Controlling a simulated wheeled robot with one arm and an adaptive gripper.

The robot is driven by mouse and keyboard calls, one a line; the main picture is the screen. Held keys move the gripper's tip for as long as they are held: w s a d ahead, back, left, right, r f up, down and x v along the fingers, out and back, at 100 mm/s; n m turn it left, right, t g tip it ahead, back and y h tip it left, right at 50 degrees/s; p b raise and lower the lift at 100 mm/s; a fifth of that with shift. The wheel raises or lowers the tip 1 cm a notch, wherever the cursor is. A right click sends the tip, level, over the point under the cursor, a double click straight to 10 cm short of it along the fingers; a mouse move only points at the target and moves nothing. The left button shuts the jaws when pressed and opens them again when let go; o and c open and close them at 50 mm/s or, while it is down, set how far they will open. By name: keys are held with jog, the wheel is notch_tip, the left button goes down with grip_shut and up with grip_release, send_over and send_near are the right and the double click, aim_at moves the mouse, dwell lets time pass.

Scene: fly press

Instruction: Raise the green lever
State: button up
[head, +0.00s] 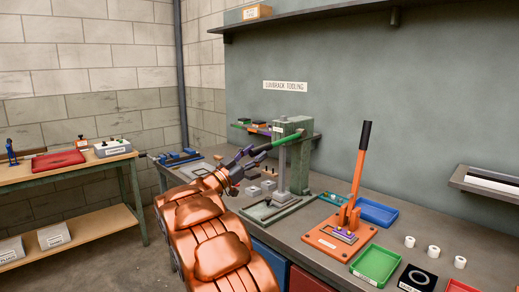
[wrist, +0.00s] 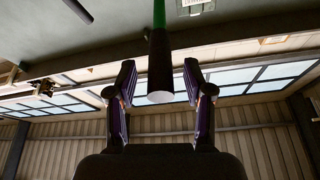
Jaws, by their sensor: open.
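The green lever (head: 285,141) slopes down and left from the head of the green press (head: 294,128) in the head view. In the wrist view its green shaft (wrist: 158,14) enters from the top, and its dark grip (wrist: 160,65) ends in a round face pointing toward me. My gripper (head: 249,158) is open at the lever's lower end. In the wrist view its two purple-sided fingers (wrist: 160,72) stand left and right of the grip, with a gap on each side. How deep the grip sits between them is hard to tell.
An orange press with an upright orange lever (head: 358,165) stands to the right on the grey bench. Blue (head: 377,211) and green (head: 376,263) trays lie near it. Small grey blocks (head: 268,186) sit by the green press. A wall shelf (head: 330,15) runs above.

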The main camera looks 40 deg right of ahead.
jog(key=shift+x, duration=1.25)
jog(key=shift+f, duration=0.1)
grip_shut()
